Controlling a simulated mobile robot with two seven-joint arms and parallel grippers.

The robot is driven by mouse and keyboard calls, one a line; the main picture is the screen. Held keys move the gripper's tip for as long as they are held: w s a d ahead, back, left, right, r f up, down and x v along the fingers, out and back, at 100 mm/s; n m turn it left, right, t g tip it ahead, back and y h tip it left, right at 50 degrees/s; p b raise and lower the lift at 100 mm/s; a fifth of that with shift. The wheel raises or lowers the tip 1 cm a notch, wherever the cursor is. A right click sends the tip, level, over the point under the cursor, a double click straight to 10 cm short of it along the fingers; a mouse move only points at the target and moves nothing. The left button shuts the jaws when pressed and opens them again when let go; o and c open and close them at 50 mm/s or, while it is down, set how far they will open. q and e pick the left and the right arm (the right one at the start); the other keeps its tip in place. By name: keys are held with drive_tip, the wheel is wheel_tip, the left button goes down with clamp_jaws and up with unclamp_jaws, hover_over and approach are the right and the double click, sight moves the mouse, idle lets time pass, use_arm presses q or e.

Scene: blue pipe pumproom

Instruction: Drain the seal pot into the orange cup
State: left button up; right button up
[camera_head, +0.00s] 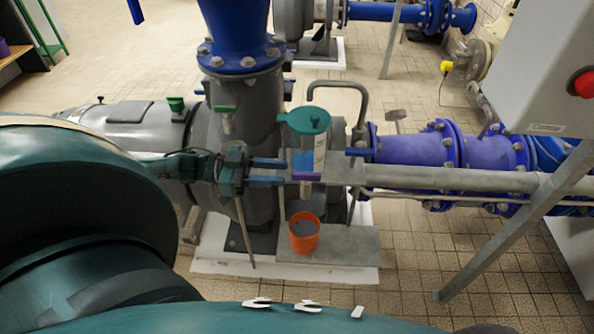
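The seal pot (320,154) is a clear upright cylinder with a teal lid (309,121), fixed beside the grey pump. A purple band or handle (306,176) shows at its lower end, with a narrow outlet below. The orange cup (303,238) stands upright on a grey ledge under the pot; its inside looks grey. My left gripper (284,172) comes in from the left, its two blue fingers apart, one above the other. Their tips are just left of the pot's lower end; I cannot tell whether they touch it. My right gripper is out of view.
A grey horizontal pipe (450,179) and a slanted strut (510,239) lie to the right. A bent grey pipe (362,105) rises behind the pot. Tiled floor is open at lower right.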

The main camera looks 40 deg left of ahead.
use_arm(q)
drive_tip(key=v, duration=0.6)
idle(0.5)
